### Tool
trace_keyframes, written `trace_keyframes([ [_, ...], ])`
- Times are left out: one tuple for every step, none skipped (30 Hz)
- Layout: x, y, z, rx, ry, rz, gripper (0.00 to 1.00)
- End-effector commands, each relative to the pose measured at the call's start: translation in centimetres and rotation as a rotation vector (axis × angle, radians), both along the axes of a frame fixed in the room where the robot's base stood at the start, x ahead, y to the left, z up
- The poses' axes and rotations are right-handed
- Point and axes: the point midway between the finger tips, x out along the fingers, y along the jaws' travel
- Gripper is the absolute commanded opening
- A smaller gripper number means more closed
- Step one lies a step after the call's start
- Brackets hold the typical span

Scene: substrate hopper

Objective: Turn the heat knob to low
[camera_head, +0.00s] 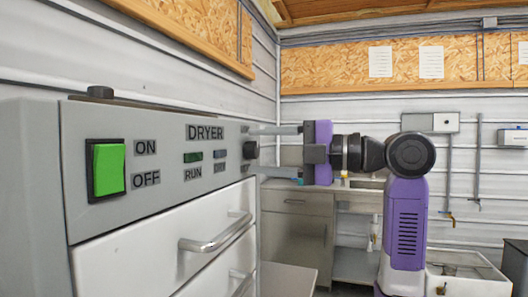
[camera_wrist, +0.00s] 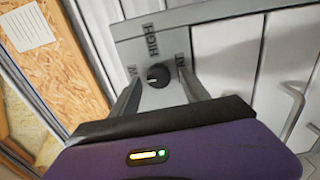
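The heat knob (camera_wrist: 158,75) is a round black dial on the grey dryer panel, in the wrist view between my fingertips. A small pale mark shows on its face, too small to read its direction surely. The word HIGH stands above it; labels at its left and right are partly hidden by my fingers. In the head view the knob (camera_head: 250,150) is at the right end of the DRYER panel (camera_head: 160,160). My gripper (camera_wrist: 160,92) is open, one finger on each side of the knob with gaps visible. It also shows in the head view (camera_head: 262,150), reaching in from the right.
A lit green ON/OFF switch (camera_head: 108,169) and small RUN indicators (camera_head: 193,157) are on the panel. White drawers with metal handles (camera_head: 215,232) lie below. A sink counter (camera_head: 300,190) stands behind. A wood-panelled wall (camera_wrist: 60,80) is at the left of the wrist view.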

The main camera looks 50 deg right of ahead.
Motion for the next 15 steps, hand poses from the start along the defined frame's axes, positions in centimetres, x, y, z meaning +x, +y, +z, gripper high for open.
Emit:
trace_keyframes([
  [0.0, 0.0, 0.0, 0.000, 0.000, 0.000, 0.54],
  [0.0, 0.0, 0.0, 0.000, -0.001, 0.000, 0.54],
  [0.0, 0.0, 0.0, 0.001, -0.001, -0.001, 0.54],
  [0.0, 0.0, 0.1, 0.001, -0.001, -0.001, 0.54],
  [-0.1, -0.1, 0.1, 0.001, -0.001, -0.001, 0.54],
  [-0.2, -0.1, 0.1, 0.001, -0.001, -0.001, 0.54],
  [-0.4, -0.2, 0.1, 0.002, -0.002, -0.002, 0.54],
  [-0.6, -0.3, 0.1, 0.002, -0.002, -0.002, 0.54],
  [-1.1, -0.5, 0.1, 0.002, -0.002, -0.003, 0.54],
  [-1.5, -0.7, 0.1, 0.001, -0.001, -0.004, 0.54],
  [-1.9, -0.8, 0.1, 0.001, -0.001, -0.004, 0.54],
  [-2.6, -1.1, 0.1, 0.002, -0.002, -0.005, 0.54],
  [-3.0, -1.3, 0.1, 0.002, -0.002, -0.005, 0.54],
  [-3.5, -1.4, 0.1, 0.002, -0.002, -0.004, 0.54],
  [-4.2, -1.7, 0.0, 0.000, -0.001, -0.005, 0.54],
])
